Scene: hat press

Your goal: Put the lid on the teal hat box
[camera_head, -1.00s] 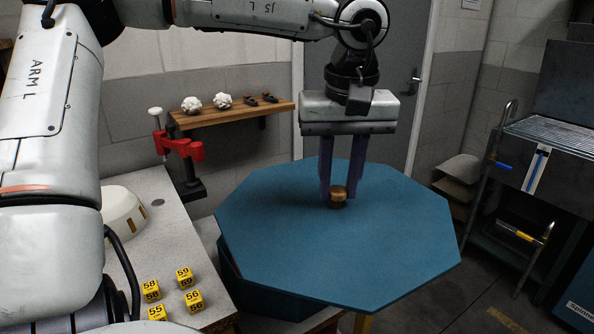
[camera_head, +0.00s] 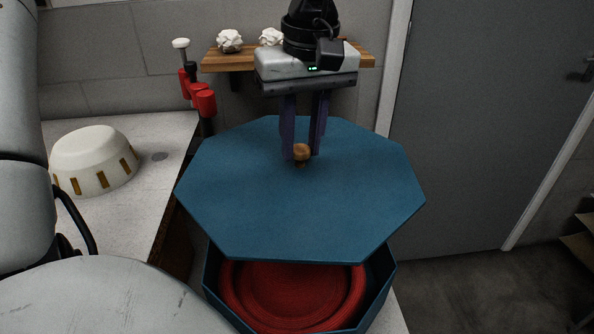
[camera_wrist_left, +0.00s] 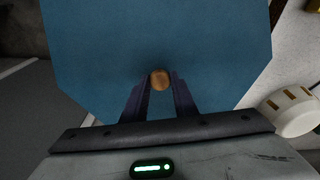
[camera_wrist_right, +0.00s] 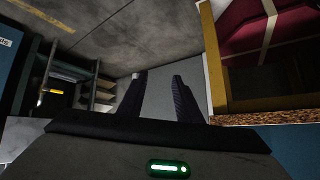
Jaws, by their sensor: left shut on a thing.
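The teal octagonal lid (camera_head: 300,215) hangs above the teal hat box (camera_head: 381,287) in the head view. The box stands open below it with a red hat (camera_head: 290,295) inside; the lid hides the box's far part. My left gripper (camera_head: 303,153) is shut on the lid's round wooden knob (camera_head: 302,152). The left wrist view shows the same knob (camera_wrist_left: 160,79) between the fingers, with the lid (camera_wrist_left: 150,35) beyond. My right gripper (camera_wrist_right: 158,80) shows only in the right wrist view, its fingers apart with nothing between them, over the floor.
A light worktop (camera_head: 150,195) with a cream round form (camera_head: 95,160) lies at the left. A wooden shelf (camera_head: 225,60) with white lumps and a red clamp (camera_head: 197,95) are behind. A grey door (camera_head: 490,120) is at the right. In the right wrist view a wooden-edged case (camera_wrist_right: 270,104) stands near the fingers.

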